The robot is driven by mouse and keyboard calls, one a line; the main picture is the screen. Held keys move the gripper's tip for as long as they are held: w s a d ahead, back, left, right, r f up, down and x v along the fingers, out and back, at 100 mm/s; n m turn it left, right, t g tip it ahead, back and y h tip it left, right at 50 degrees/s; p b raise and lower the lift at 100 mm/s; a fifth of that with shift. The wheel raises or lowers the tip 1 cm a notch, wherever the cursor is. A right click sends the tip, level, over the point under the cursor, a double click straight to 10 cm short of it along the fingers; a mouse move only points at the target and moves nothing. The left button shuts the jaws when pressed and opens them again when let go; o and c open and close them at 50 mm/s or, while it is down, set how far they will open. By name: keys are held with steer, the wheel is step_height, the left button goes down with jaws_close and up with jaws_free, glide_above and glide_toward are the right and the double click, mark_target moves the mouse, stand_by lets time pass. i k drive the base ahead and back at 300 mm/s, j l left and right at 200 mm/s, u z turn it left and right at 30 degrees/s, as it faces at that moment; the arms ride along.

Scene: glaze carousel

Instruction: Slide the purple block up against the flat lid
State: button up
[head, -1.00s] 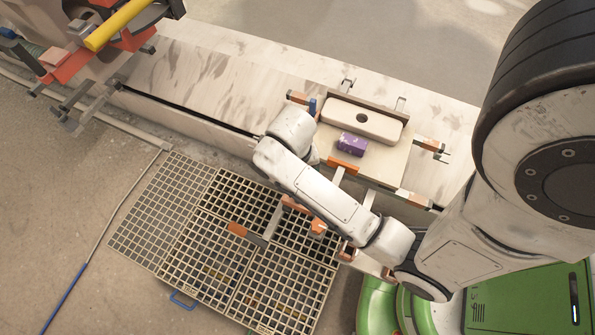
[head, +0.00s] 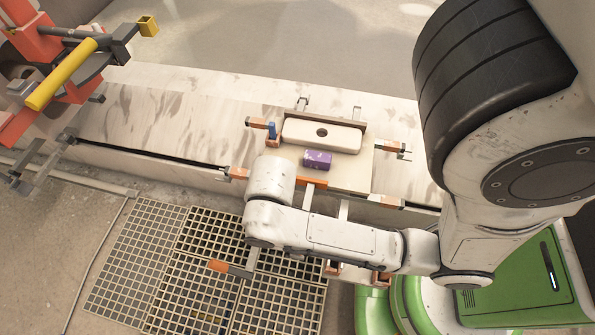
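The purple block (head: 317,159) lies on a pale board (head: 352,178), just in front of the flat lid (head: 345,134). The lid is a long, pale, rounded slab with a dark round hole near its middle. The block is below the lid's near long edge, left of centre.
Orange and grey clamp-like pieces (head: 390,148) stand around the board, one (head: 312,184) close to the block's near side. A long marbled ledge (head: 160,123) carries the board. Floor grating (head: 150,235) lies in front. An orange machine with a yellow bar (head: 62,75) stands left.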

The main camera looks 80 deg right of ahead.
mark_target(322, 161)
steer(key=k+j+z, duration=0.15)
steer(key=j+z, duration=0.15)
steer(key=z, duration=0.15)
steer(key=k+j+z, duration=0.2)
steer(key=z, duration=0.3)
steer(key=k+j+z, duration=0.25)
steer(key=z, duration=0.2)
